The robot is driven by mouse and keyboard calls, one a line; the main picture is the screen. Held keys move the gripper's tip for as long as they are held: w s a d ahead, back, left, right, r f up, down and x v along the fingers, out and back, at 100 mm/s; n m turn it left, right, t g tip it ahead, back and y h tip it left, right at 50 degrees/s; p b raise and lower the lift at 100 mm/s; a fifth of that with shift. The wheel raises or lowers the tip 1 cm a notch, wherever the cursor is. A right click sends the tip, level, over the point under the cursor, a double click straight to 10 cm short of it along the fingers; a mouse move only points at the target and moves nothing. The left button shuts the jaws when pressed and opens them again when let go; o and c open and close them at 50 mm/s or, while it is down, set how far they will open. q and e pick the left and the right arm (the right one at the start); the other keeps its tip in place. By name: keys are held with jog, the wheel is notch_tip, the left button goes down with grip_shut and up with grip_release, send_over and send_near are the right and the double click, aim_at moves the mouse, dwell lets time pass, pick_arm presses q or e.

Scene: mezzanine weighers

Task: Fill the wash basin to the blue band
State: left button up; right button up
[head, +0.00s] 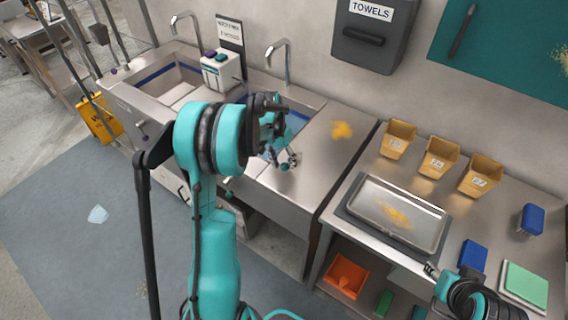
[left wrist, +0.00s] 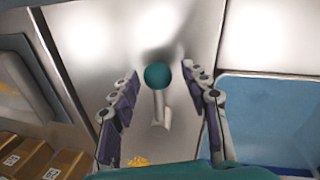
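Two steel basins stand by the wall. The left basin (head: 151,88) has a dark blue band inside. The right basin (head: 318,103), partly hidden by my left arm, looks blue inside; it also shows in the left wrist view (left wrist: 265,115). I cannot tell which is the wash basin. Each has a curved tap, left (head: 184,17) and right (head: 284,44); I see no stream. A teal-knobbed lever (left wrist: 157,76) stands between the open fingers of my left gripper (head: 279,152), no clear contact visible. My right gripper (head: 431,269) is beside the tray; its opening is unclear.
A white box (head: 222,72) with purple and teal buttons stands between the taps. Another teal knob (head: 228,195) is on the sink front. Yellow bits (head: 342,130) lie on the drainboard. A tray (head: 438,240) and yellow bins (head: 438,156) occupy the right counter.

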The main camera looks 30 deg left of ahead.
pick_arm(q)
notch_tip(320, 180, up, 12)
jog(key=a, duration=0.2)
jog(key=shift+a, duration=0.15)
dwell(0.4)
jog(key=shift+s+f, duration=0.1)
jog(key=s+d+r+t+y+b, duration=0.2)
jog(key=s+d+t+b, duration=0.15)
jog(key=s+d, duration=1)
jog(key=s+d+f+m+t, duration=0.1)
jog(key=s+d+f+t, duration=0.2)
jog(key=s+d+f, duration=0.1)
jog(key=shift+s+d+f+b, duration=0.2)
jog(key=shift+s+d+b, duration=0.25)
jog(key=shift+s, duration=0.4)
jog(key=shift+a+t, duration=0.1)
jog(key=shift+t, duration=0.15)
dwell(0.4)
